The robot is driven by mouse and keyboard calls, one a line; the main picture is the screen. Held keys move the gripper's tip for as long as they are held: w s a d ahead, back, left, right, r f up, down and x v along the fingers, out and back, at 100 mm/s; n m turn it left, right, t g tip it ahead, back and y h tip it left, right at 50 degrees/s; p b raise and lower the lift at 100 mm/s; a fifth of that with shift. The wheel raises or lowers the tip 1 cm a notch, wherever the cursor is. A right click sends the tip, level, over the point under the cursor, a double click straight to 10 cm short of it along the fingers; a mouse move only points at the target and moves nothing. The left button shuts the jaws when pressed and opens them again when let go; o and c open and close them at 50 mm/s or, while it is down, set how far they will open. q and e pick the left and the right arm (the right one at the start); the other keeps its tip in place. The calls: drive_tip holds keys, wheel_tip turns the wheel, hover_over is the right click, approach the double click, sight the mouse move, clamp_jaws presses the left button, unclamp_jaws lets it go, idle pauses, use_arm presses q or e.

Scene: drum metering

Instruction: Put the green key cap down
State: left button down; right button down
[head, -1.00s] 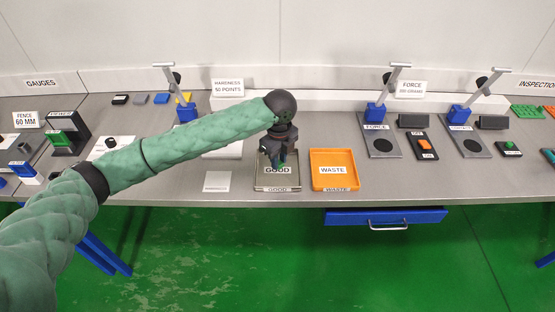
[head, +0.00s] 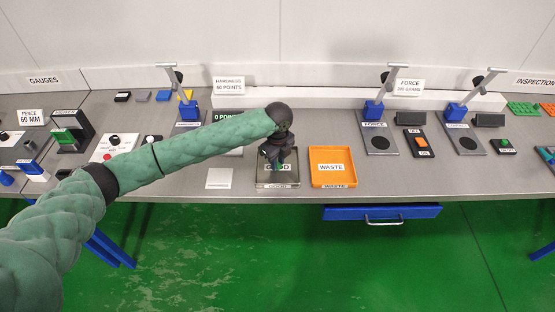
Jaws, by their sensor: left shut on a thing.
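My left gripper (head: 273,164) is over the GOOD tray (head: 262,184), a grey shallow tray near the front edge of the bench. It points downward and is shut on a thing. The green key cap is too small and too hidden by the dark fingers to make out clearly. The GOOD label in the tray is partly covered by the gripper. I cannot tell whether the held thing touches the tray floor. My right gripper is not in view.
An orange WASTE tray (head: 348,181) stands just right of the GOOD tray and looks empty. A white square plate (head: 219,178) lies to its left. FORCE stands (head: 379,140) are further right. A blue drawer (head: 345,213) is below the bench edge.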

use_arm(q)
drive_tip(key=c, duration=1.2)
unclamp_jaws()
drive_tip(key=shift+c, duration=0.2)
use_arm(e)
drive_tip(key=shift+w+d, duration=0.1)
use_arm(q)
drive_tip(key=shift+r, duration=0.1)
drive_tip(key=shift+r, duration=0.2)
wheel_tip(320, 180, up, 12)
drive_tip(key=b, duration=0.5)
drive_tip(key=shift+f, duration=0.25)
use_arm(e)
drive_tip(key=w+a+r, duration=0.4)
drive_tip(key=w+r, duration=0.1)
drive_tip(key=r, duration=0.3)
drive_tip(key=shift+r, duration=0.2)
